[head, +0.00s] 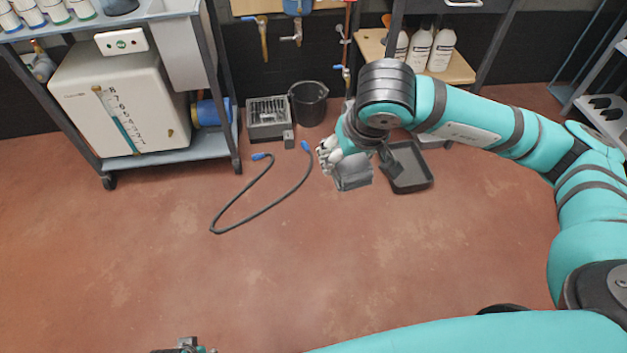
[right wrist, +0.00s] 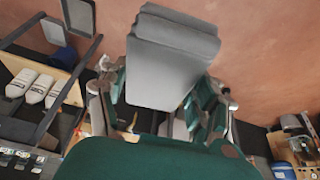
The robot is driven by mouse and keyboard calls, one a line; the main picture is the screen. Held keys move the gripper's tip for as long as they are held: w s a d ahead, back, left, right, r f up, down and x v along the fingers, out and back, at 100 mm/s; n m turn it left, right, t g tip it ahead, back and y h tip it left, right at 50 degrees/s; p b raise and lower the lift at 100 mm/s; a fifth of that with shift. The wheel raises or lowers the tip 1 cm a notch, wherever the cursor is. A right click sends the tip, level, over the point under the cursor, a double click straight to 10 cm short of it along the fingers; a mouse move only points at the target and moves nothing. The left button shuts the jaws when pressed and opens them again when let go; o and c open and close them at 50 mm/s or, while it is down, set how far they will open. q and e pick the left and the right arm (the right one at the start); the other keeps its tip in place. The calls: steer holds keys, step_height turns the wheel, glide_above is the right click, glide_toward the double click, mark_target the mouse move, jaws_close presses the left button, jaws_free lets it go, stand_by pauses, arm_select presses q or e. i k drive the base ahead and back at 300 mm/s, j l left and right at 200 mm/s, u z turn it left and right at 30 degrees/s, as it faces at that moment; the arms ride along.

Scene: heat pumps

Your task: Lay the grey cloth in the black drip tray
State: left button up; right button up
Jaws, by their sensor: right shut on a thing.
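The grey cloth (head: 353,172) is folded into a flat, thick pad. My right gripper (head: 330,154) is shut on it, and the cloth hangs just to the left of the black drip tray (head: 412,180) in the head view. In the right wrist view the cloth (right wrist: 170,62) sticks out between the two fingers of the right gripper. The tray lies on the floor, partly covered by my right arm, and its visible floor looks empty. My left gripper (head: 187,345) barely shows at the bottom edge, and its fingers are cut off.
A black bucket (head: 309,105) and a grey crate (head: 268,118) stand by the back wall. A dark hose with blue ends (head: 262,208) lies on the floor to the left. A wooden shelf with white bottles (head: 440,48) stands behind the tray. The front floor is clear.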

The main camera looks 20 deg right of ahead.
mark_target(409, 178)
steer(key=i+l+z, duration=0.4)
steer(key=i, duration=0.3)
steer(key=i+l+z, duration=0.2)
steer(key=i, duration=0.2)
